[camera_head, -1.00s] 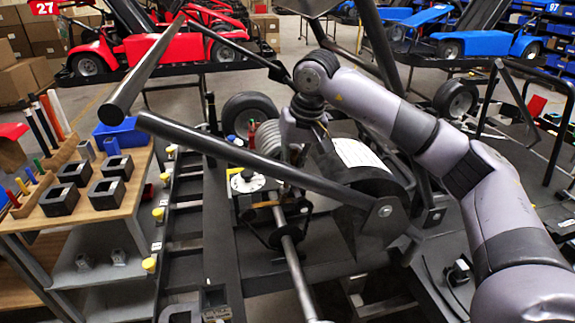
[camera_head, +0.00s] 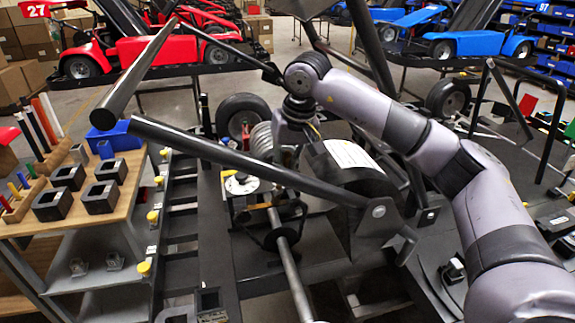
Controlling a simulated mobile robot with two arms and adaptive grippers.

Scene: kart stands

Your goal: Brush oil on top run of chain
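A black ring-like loop, possibly the chain run, hangs around a grey shaft (camera_head: 288,262) on the kart frame in the middle of the view. A brass-coloured piece (camera_head: 262,206) lies by its top. I cannot make out single chain links. My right arm comes in from the right and its wrist reaches down behind a thick black bar (camera_head: 225,155), close to the ribbed grey engine part. The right gripper's fingers are hidden there, and I cannot tell what they hold. No brush or oil container is clearly visible. My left gripper is not in view.
A black cylinder with a white label (camera_head: 352,155) sits right of the shaft. At left, a wooden-topped bench (camera_head: 108,212) holds black square blocks, a blue bin (camera_head: 115,135) and coloured rods. A red kart (camera_head: 160,47) and a blue kart (camera_head: 490,43) stand behind.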

